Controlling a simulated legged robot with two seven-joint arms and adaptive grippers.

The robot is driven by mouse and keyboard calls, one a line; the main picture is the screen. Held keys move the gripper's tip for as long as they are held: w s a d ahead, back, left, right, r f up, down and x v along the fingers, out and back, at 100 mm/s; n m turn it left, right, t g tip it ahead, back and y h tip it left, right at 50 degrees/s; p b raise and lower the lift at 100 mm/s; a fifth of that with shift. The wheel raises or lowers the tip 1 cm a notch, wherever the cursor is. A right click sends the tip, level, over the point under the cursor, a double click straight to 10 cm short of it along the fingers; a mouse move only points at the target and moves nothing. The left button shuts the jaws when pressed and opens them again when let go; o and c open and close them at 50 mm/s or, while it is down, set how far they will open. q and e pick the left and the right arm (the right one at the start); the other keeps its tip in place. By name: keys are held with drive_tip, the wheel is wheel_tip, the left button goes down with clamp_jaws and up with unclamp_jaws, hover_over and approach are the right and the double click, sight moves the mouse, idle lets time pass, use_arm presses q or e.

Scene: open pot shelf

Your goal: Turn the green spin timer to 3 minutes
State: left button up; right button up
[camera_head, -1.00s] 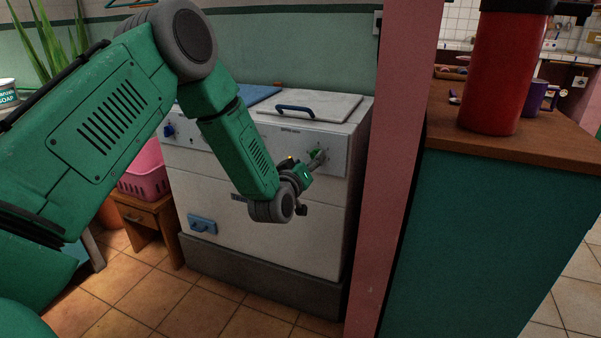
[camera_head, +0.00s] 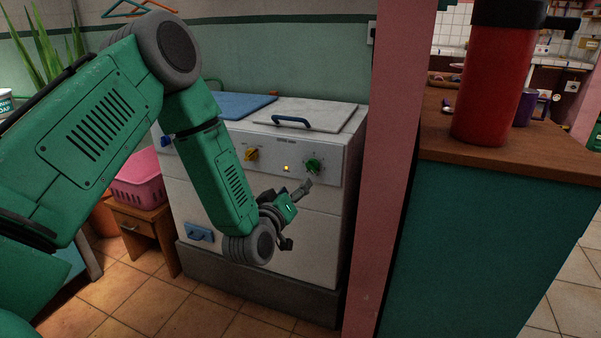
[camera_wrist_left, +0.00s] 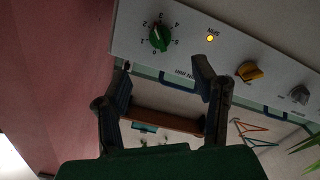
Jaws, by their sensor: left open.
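The green spin timer (camera_head: 314,166) is a round knob at the right of the white machine's front panel. In the left wrist view the timer (camera_wrist_left: 159,38) sits on a numbered dial at the upper left; I cannot read its exact setting. My left gripper (camera_head: 303,200) is below the knob and apart from it. The wrist view shows the left gripper (camera_wrist_left: 162,80) with its fingers spread and nothing between them. My right gripper is not in view.
A yellow lamp (camera_head: 286,168) glows beside the timer, with a yellow knob (camera_head: 251,155) further left. A pink post (camera_head: 392,160) stands close to the machine's right side. A counter (camera_head: 510,157) with a red container (camera_head: 492,80) is beyond it.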

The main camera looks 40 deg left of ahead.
sight(308, 167)
use_arm(q)
drive_tip(key=w+a+p, duration=0.1)
drive_tip(key=w, duration=0.2)
drive_tip(key=w+a+n+p, duration=0.1)
drive_tip(key=w, duration=0.3)
drive_tip(key=w+a+n+p, duration=0.1)
drive_tip(key=w+p, duration=0.1)
drive_tip(key=w, duration=0.2)
drive_tip(key=shift+w+a+r, duration=0.2)
drive_tip(key=shift+r, duration=0.1)
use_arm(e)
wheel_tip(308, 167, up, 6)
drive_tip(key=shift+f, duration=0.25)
